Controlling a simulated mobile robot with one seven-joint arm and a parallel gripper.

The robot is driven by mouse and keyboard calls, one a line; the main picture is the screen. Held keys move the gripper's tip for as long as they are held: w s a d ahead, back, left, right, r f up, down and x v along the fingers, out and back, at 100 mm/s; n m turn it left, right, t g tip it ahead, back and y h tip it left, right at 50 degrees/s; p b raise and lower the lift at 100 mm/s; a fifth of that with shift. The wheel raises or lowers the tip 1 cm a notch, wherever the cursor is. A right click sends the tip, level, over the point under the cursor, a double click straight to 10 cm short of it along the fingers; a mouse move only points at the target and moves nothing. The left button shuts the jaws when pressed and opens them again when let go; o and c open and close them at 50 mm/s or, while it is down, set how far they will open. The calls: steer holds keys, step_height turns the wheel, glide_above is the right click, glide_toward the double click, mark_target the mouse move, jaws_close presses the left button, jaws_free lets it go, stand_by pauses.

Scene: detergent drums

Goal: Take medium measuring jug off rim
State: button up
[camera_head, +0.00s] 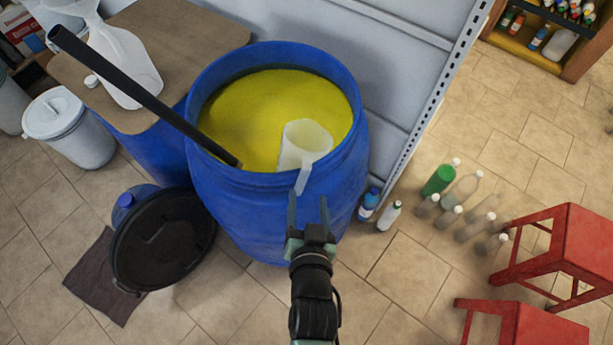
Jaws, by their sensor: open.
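The measuring jug (304,142) is whitish and translucent. It sits inside the front right of the blue drum (238,205), against the yellow liquid (262,105), with its handle (303,178) hanging over the near rim. My gripper (308,207) is open and empty, in front of the drum's near side. Its two fingers point up in the picture towards the handle, which shows just above the left finger. I cannot tell the exact gap in depth. The jug's lower part is hidden in the drum.
A long black pole (150,98) leans in the drum from the left. Two small bottles (389,216) stand right of the drum, beside a grey metal rack (440,95). Several bottles and red stools (575,250) are further right. Tiled floor between is clear.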

mark_target(306, 170)
steer(key=x, duration=0.8)
steer(key=shift+w+p, duration=0.2)
steer(key=shift+p, duration=0.1)
jaws_close()
stand_by(0.3)
stand_by(1.3)
